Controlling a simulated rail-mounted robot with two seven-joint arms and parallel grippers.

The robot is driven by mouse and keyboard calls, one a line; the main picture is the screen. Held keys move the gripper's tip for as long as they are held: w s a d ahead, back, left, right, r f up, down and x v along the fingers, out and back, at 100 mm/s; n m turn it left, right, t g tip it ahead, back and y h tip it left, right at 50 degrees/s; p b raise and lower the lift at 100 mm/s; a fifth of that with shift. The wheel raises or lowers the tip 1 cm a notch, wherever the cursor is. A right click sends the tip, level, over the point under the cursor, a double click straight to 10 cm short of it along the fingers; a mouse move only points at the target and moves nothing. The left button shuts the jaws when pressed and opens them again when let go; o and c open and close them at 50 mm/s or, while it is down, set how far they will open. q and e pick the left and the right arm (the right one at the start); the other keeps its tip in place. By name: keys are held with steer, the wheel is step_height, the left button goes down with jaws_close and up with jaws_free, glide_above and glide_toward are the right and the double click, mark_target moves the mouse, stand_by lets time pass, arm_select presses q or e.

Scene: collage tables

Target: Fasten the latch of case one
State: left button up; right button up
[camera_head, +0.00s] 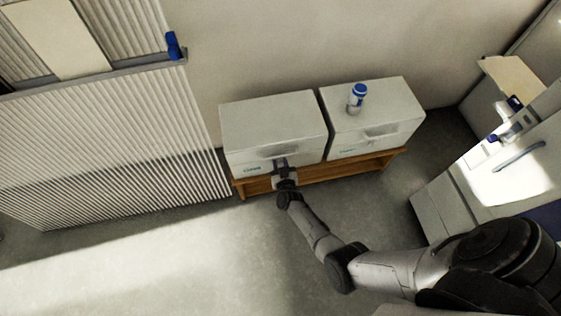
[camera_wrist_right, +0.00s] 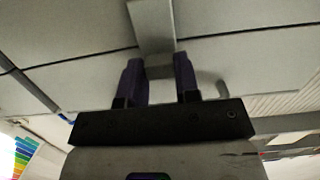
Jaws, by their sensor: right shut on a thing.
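Two white cases stand side by side on a low wooden bench. My right gripper (camera_head: 281,164) is at the front face of the left case (camera_head: 270,122), just right of its small green lettering, which is too small to read. In the right wrist view, the gripper (camera_wrist_right: 158,75) has its two dark fingers on either side of a grey latch (camera_wrist_right: 152,25) and is shut on it. The left case's lid looks down. The right case (camera_head: 385,118) has a grey handle or latch on its front. My left gripper is not in view.
A blue-and-white bottle (camera_head: 356,98) stands on the right case. The wooden bench (camera_head: 330,173) is low against the wall. A ribbed radiator-like panel (camera_head: 110,140) is at left. A white cabinet (camera_head: 485,175) with items on top is at right. The floor in front is clear.

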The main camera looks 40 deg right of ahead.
steer(key=shift+r, duration=0.1)
stand_by(0.3)
steer(key=o, duration=0.9)
steer(key=shift+w+d, duration=0.1)
steer(key=shift+w, duration=0.1)
